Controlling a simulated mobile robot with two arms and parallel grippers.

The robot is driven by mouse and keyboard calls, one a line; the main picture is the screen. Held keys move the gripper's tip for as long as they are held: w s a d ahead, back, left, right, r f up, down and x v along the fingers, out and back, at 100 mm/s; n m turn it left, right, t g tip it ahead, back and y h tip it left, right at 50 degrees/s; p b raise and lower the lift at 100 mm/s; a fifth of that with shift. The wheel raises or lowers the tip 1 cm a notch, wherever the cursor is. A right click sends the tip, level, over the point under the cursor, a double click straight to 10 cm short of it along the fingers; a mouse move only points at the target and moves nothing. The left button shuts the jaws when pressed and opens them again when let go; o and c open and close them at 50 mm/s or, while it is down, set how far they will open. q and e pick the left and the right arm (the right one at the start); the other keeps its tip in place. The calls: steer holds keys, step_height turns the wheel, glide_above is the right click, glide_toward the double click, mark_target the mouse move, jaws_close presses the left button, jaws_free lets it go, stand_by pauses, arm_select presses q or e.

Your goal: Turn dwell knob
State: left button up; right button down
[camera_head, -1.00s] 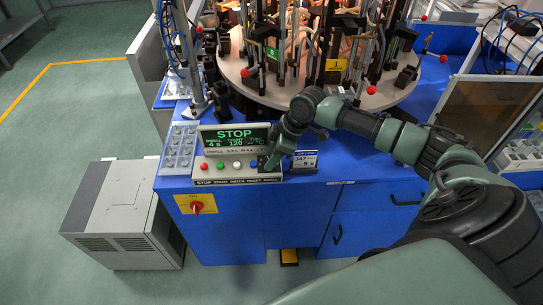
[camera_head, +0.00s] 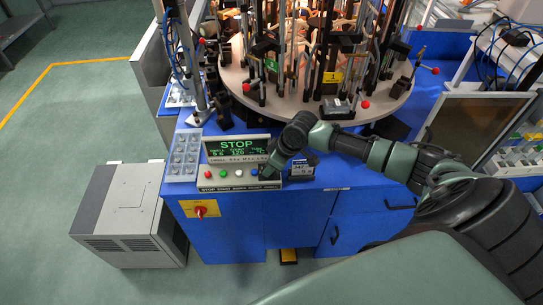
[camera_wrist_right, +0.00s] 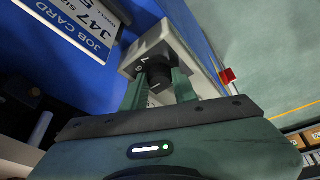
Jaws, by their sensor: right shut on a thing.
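The dwell knob (camera_wrist_right: 156,78) is a small black knob with numbers around it, at the end of the pale control panel (camera_wrist_right: 160,40). In the wrist view the two fingers of my right gripper (camera_wrist_right: 157,88) stand on either side of it and are shut on it. In the head view my right gripper (camera_head: 270,170) is at the right end of the control panel (camera_head: 206,184), and my wrist hides the knob. The green display (camera_head: 236,147) reads STOP, with a dwell figure that looks like 5 s. My left gripper is not in view.
Red, green, white and blue buttons (camera_head: 238,173) sit left of the knob. The round turntable (camera_head: 235,85) with rods and burners rises behind. A yellow-backed red switch (camera_head: 199,209) is below.

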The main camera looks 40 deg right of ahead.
mark_target(277, 179)
steer(key=shift+a+r+m+h+p, duration=0.15)
steer(key=shift+m+h+p, duration=0.35)
steer(key=shift+m+p, duration=1.1)
steer(key=c, duration=1.4)
jaws_free()
steer(key=shift+b+v, duration=0.55)
steer(key=shift+v, duration=3.3)
